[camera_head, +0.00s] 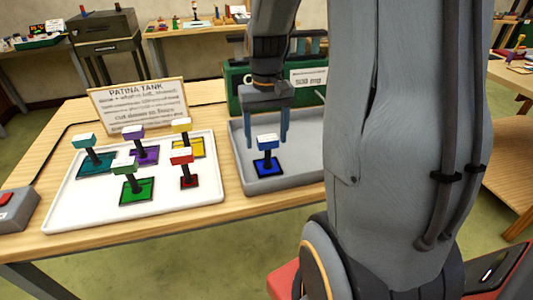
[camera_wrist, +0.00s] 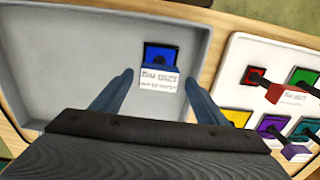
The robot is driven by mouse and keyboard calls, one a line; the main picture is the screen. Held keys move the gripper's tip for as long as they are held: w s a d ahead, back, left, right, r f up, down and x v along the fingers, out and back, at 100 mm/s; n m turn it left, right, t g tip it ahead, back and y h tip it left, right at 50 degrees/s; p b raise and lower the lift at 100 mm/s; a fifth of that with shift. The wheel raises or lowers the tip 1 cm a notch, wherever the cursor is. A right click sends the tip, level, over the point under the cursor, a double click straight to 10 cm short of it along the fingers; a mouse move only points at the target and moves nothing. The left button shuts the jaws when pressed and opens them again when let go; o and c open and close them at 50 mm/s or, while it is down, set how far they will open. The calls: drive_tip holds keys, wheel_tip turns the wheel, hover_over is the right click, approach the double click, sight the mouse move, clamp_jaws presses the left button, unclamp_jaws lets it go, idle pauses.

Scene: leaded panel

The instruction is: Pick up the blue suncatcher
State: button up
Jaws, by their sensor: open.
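The blue suncatcher (camera_head: 267,165) stands upright in the grey tray (camera_head: 290,181), a blue square base with a dark stem and a white-topped blue tag. In the wrist view the blue suncatcher (camera_wrist: 161,56) lies ahead of the fingertips, roughly between their lines, with its white printed label facing the camera. My gripper (camera_head: 267,143) is open and points down over the tray, its two blue-grey fingers apart. In the head view they appear on either side of the suncatcher's tag. In the wrist view the gripper (camera_wrist: 158,82) shows nothing held between its fingers.
A white tray (camera_head: 65,192) to the left holds several suncatchers in teal, purple, yellow, green and red. A "Patina Tank" sign (camera_head: 140,106) stands behind it. A green box (camera_head: 236,92) stands behind the grey tray. A grey box with a red button (camera_head: 14,208) sits at the left edge.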

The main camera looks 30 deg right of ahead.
drive_tip(key=p, duration=0.2)
hover_over(268, 166)
drive_tip(key=f, duration=0.3)
drive_tip(key=w+f, duration=0.1)
drive_tip(key=shift+d+f, duration=0.2)
drive_tip(key=shift+f, duration=0.75)
drive_tip(key=shift+c, duration=0.2)
drive_tip(key=c, duration=1.2)
drive_tip(key=shift+r, duration=0.15)
